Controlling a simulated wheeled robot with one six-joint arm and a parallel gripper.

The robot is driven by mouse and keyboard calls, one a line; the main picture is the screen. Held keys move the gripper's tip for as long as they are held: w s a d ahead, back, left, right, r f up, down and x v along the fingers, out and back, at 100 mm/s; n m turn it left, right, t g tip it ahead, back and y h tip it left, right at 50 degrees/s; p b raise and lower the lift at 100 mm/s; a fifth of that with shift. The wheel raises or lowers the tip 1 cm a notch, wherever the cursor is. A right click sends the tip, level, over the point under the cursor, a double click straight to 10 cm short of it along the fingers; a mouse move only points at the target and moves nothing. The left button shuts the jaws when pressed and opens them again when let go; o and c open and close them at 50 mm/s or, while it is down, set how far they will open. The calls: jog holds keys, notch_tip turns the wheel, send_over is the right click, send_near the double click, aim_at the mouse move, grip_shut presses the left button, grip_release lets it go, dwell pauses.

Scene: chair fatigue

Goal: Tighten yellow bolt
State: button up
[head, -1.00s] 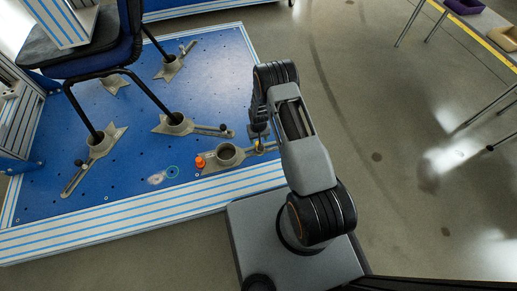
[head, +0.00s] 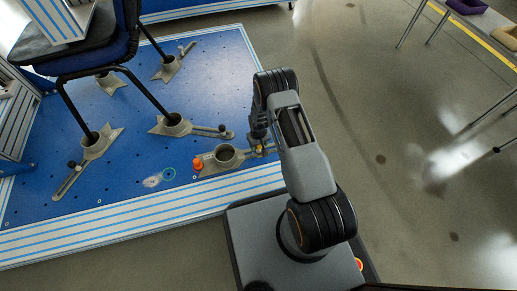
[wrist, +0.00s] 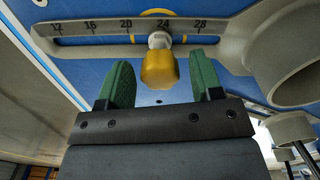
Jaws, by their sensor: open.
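The yellow bolt (wrist: 159,67) sits in the slot of a grey clamp bar (wrist: 85,33), near the 24 mark of its printed scale. My gripper (wrist: 163,82) is open, with one green finger on each side of the bolt. The bolt's head stands between the fingertips with a gap on both sides, and neither finger seems to touch it. In the head view my gripper (head: 259,143) is low over the right end of the grey clamp fixture (head: 208,168). The bolt there is small and partly hidden by my arm.
An orange knob (head: 198,163) stands at the fixture's left end, beside its round cup. The blue perforated plate (head: 215,80) carries more grey clamps around the legs of a chair (head: 95,65). A table (head: 480,40) stands at the upper right, with open floor between.

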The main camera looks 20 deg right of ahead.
jog(key=shift+n, duration=0.9)
jog(key=n, duration=0.4)
jog(key=shift+b, duration=0.4)
jog(key=shift+c, duration=0.4)
jog(key=c, duration=0.8)
jog(key=m, duration=0.4)
jog(key=o, duration=0.9)
